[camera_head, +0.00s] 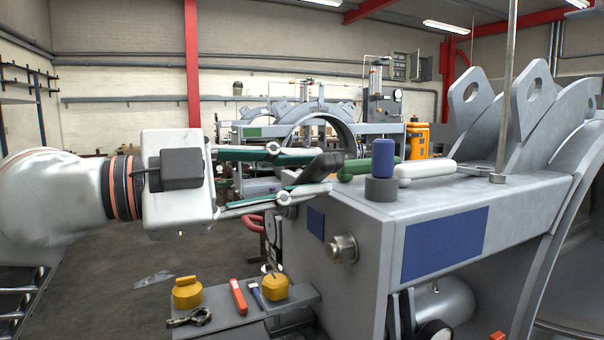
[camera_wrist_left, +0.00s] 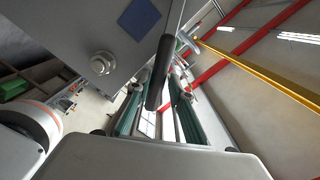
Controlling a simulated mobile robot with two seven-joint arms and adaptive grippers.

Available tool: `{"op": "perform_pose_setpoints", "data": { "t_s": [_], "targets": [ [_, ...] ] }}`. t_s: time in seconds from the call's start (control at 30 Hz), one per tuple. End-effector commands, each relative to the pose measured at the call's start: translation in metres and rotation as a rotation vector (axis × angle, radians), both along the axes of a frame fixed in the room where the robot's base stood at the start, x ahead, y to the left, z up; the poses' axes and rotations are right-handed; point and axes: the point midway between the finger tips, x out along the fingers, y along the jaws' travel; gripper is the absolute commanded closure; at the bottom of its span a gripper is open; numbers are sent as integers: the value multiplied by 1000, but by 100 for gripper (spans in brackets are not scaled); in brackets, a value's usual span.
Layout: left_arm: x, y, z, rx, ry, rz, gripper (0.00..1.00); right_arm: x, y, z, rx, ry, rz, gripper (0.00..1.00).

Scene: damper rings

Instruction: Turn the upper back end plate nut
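A silver hex nut (camera_head: 342,248) sits on the near end face of the grey end plate (camera_head: 340,215). It also shows in the left wrist view (camera_wrist_left: 102,63), to the left of the fingers. I cannot tell whether it is the upper back one. My left gripper (camera_head: 322,170) is above and left of this nut, clear of it, at the plate's top corner. Its fingers close around a dark bar-shaped handle (camera_wrist_left: 158,85), which lies tilted between the fingertips. What the handle's far end joins is unclear. My right gripper is not in view.
On the plate's top lie a green cylinder (camera_head: 355,169), a blue capped piece (camera_head: 382,158) and a white cylinder (camera_head: 428,169). A thin upright rod (camera_head: 508,90) stands farther right. A low grey shelf (camera_head: 225,318) holds yellow pieces and small tools. Floor to the left is mostly open.

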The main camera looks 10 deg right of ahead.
Motion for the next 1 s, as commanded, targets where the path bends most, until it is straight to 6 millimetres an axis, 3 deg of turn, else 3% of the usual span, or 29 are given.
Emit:
{"op": "perform_pose_setpoints", "data": {
  "t_s": [0.27,0.33,0.37,1.0],
  "targets": [
    [0,0,-3,6,-35,4,80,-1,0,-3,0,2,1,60],
    [0,0,-3,6,-35,4,97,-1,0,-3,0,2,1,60],
    [0,0,-2,6,-35,4,100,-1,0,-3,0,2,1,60],
    [-1,-2,0,37,-34,27,100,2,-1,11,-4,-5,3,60]
  ]
}}
